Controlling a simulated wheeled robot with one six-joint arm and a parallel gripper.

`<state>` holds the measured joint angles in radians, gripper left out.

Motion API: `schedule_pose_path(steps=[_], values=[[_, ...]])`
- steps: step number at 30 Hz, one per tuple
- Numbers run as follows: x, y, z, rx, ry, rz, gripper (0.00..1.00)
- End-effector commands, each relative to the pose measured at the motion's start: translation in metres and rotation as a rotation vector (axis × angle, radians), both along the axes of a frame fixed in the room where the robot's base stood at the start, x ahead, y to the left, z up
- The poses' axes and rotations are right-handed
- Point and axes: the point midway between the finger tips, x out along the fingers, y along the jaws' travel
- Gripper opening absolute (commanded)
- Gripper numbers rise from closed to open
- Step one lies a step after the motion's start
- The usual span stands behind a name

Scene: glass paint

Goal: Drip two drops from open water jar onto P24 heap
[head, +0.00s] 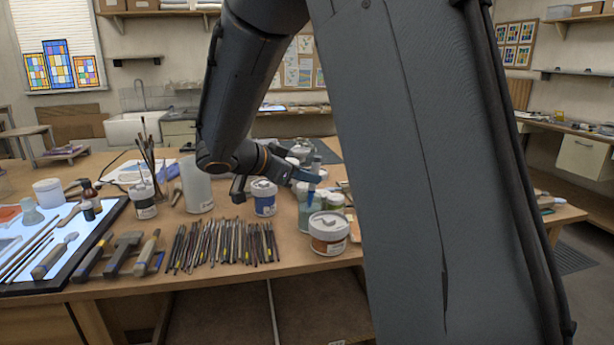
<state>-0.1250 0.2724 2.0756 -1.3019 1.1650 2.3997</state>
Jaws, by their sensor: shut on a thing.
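My gripper (308,177) is small in the head view, at the end of my dark arm. It is shut on a slender dropper (311,195), which hangs roughly upright with a blue lower part. The dropper's tip is over or in a pale, clear-looking jar (304,214) that may be the open water jar; I cannot tell whether the tip is inside it. The P24 heap cannot be made out; my large arm link covers the right part of the table.
A white-lidded jar with a brown label (328,234) stands in front of the dropper. A blue-labelled jar (264,198) and a frosted cylinder (197,190) stand to the left. Many brushes (222,243) lie in front. A light panel (60,262) with tools is at far left.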

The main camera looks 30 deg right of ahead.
Motion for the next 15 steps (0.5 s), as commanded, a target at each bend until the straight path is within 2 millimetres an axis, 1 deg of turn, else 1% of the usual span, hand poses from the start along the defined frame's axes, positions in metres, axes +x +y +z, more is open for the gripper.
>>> schedule_pose_path(steps=[10, 15], values=[[0.0000, -0.0001, 0.0006, 0.000, 0.000, 0.000, 0.00], [-0.0008, -0.0010, 0.0094, -0.001, -0.002, 0.000, 0.00]])
